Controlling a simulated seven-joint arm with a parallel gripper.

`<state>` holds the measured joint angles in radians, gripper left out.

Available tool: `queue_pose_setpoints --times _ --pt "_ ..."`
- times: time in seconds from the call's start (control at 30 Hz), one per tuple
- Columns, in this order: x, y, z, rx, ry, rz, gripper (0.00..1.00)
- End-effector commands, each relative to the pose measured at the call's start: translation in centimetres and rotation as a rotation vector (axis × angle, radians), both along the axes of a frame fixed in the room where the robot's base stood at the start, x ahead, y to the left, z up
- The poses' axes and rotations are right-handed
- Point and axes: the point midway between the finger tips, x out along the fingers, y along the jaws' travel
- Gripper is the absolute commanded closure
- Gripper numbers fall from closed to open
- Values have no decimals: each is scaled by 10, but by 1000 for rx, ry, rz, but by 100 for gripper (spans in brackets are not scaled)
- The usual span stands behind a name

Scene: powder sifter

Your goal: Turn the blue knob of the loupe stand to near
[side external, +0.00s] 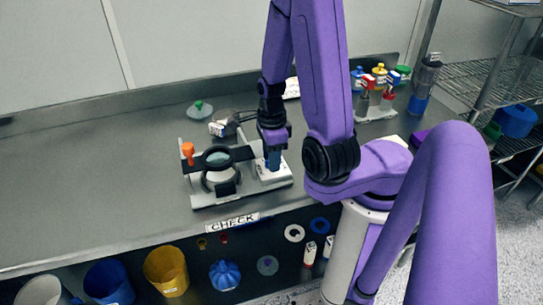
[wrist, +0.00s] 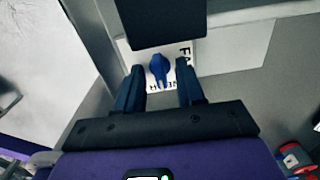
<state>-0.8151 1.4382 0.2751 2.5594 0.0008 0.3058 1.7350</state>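The loupe stand has a black-ringed lens (side external: 217,159) over a pale base, with an orange knob (side external: 187,149) at its left end. At its right end is a white label plate (side external: 277,180). The blue knob (wrist: 158,68) stands on this plate in the wrist view, with black lettering beside it, partly hidden; "FA" can be read at its right. I cannot tell surely which mark the knob points to. My gripper (wrist: 160,82) is open, its blue fingers apart on either side of the knob, with gaps visible. In the side view my gripper (side external: 272,163) is low over the plate and hides the knob.
A green-topped item (side external: 200,109) and a small white-labelled container (side external: 218,128) lie behind the stand. A rack with coloured-capped bottles (side external: 374,110) stands at the back right. A "CHECK" label (side external: 235,222) is at the front edge. The bench's left side is clear.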

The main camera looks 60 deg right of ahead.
Motion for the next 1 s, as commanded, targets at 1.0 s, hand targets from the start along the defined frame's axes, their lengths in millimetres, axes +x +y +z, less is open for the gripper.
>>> queue_pose_setpoints --times 1.0 --pt "1 -1 91 -4 -6 2 62"
